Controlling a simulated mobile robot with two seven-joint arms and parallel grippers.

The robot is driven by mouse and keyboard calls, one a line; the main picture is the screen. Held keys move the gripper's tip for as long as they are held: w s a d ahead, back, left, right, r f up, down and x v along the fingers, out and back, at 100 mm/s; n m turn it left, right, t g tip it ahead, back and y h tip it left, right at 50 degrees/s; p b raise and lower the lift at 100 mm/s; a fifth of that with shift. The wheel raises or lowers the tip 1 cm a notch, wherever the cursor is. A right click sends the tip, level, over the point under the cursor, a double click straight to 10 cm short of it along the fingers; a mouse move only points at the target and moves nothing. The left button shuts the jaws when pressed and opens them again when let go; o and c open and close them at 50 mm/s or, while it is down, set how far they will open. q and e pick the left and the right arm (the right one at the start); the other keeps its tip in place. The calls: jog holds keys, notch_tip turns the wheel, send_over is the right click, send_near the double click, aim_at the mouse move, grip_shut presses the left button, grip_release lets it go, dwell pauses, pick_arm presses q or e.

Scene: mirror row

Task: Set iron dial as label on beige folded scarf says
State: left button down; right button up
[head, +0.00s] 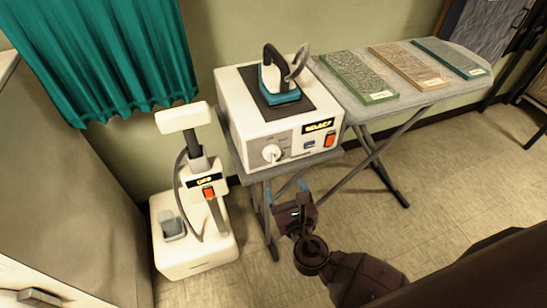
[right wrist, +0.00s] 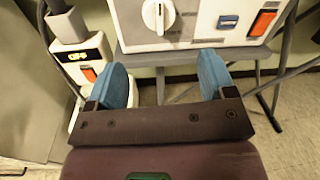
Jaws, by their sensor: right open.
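The iron (head: 280,88) stands on top of a white iron station (head: 240,110). The station's white dial (head: 271,153) is on its front face, and it also shows at the top of the right wrist view (right wrist: 158,15). Its ridge looks about upright there; the markings are too small to read. The beige folded scarf (head: 405,65) lies on the ironing board between a green and a teal one. Its small label (head: 431,83) is not legible. My right gripper (head: 289,191) is open and empty, below and in front of the dial, apart from it. My left gripper is not in view.
The station has a lit display (head: 318,126) and an orange switch (head: 330,139). A white garment steamer (head: 196,240) with an OFF display stands on the floor to the left. The ironing board (head: 415,97) extends right on crossed legs.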

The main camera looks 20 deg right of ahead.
aim_at(274, 159)
jog(key=w, duration=1)
jog(key=shift+w+d+r+b, duration=0.1)
jog(key=shift+w+d+b, duration=0.1)
jog(key=shift+w+b, duration=0.2)
jog(key=shift+c, duration=0.3)
jog(key=c, duration=0.9)
jog(key=shift+o, duration=0.2)
